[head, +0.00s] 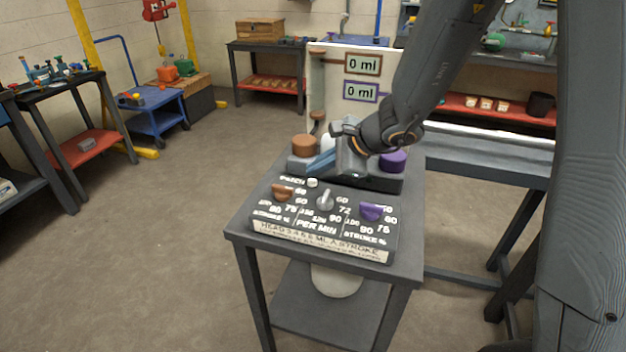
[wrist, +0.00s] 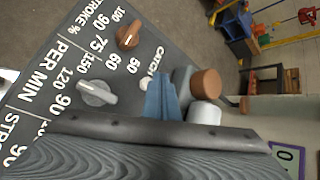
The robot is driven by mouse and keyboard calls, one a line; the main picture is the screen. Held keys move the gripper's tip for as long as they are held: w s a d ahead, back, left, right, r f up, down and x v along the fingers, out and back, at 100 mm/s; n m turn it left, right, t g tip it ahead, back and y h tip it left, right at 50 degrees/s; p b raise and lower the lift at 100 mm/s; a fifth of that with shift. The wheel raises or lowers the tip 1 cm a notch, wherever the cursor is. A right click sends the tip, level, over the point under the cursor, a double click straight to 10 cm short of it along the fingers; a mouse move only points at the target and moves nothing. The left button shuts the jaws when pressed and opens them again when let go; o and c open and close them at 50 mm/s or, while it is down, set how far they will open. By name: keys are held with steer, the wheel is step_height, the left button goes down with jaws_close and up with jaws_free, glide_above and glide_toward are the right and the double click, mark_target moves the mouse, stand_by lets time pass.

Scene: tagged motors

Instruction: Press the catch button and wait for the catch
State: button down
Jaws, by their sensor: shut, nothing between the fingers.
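The control panel (head: 322,238) is a dark sloped box on a small grey table. Its white catch button (head: 312,183) sits beside the CATCH label at the upper left of the panel. In the wrist view the button (wrist: 145,83) shows just left of the blue fingertips, partly hidden by them. My gripper (head: 312,168) is shut and empty, its blue fingers low over the panel's back edge, close behind the button. In the wrist view the fingers (wrist: 162,90) point towards the button; I cannot tell whether they touch it.
Brown (head: 282,192), grey (head: 325,200) and purple (head: 371,211) knobs stand on the panel. Behind are a brown cap (head: 304,146), a purple cap (head: 394,160) and a white cylinder (wrist: 204,113). Two displays on the board read 0 ml (head: 363,64). The floor at left is clear.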

steer(key=shift+f+b, duration=0.2)
steer(key=shift+b, duration=0.1)
steer(key=shift+f+b, duration=0.3)
steer(key=shift+b, duration=0.1)
steer(key=shift+f+b, duration=0.25)
steer(key=shift+b, duration=0.1)
stand_by(0.9)
steer(key=shift+r, duration=0.1)
steer(key=shift+r+p, duration=0.5)
steer(key=shift+r, duration=0.2)
step_height(320, 180, up, 6)
steer(key=p, duration=0.4)
steer(key=shift+p, duration=0.4)
steer(key=shift+s, duration=0.1)
